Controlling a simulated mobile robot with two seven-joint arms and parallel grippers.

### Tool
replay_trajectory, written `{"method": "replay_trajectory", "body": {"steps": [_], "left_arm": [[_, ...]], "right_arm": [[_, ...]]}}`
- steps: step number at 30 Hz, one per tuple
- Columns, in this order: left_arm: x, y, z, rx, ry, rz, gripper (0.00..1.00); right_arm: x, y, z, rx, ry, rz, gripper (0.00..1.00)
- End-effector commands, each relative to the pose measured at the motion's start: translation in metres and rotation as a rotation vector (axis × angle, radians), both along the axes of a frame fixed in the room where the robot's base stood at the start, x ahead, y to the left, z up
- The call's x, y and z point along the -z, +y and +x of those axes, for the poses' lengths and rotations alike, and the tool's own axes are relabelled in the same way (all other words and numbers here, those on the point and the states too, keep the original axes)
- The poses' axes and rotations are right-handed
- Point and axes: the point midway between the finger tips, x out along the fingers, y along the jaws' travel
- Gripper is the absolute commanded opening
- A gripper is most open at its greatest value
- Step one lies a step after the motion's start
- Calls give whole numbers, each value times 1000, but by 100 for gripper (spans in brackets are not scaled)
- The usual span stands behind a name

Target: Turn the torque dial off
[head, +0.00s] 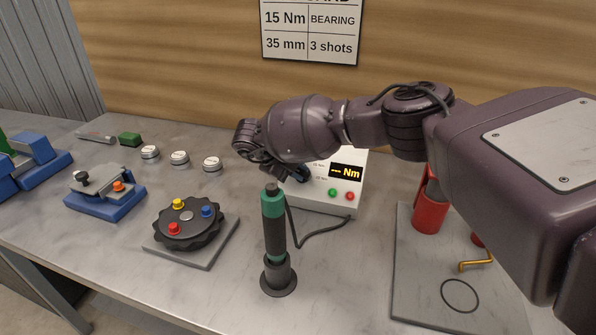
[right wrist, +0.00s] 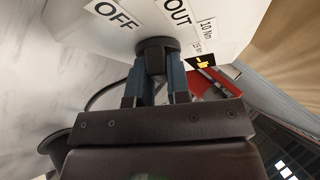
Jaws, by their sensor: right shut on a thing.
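The torque controller (head: 322,200) is a white box on the bench with a display that reads "--- Nm", a green button and a red button. Its dark dial (right wrist: 154,50) shows in the right wrist view, with "OFF", "OUT", "10 Nm" and "15 Nm" labels around it. My right gripper (right wrist: 155,75) is shut on the dial, one blue finger on each side. In the head view my right gripper (head: 290,172) hides most of the dial and part of the box's face. I cannot tell which label the dial points to. My left gripper is not in view.
A green and black driver (head: 273,230) stands upright in a holder before the controller, its cable running to the box. A black round fixture (head: 188,222) with coloured knobs lies to the left. A red cylinder (head: 430,208) stands on a grey board at the right.

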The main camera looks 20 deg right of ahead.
Motion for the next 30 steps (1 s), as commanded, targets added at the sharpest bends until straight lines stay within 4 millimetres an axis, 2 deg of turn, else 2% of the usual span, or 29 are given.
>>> {"method": "replay_trajectory", "body": {"steps": [12, 30], "left_arm": [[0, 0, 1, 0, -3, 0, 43], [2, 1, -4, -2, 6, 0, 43]], "right_arm": [[2, 1, -2, -190, 96, -141, 0], [2, 1, -2, -236, 119, -175, 0]]}}
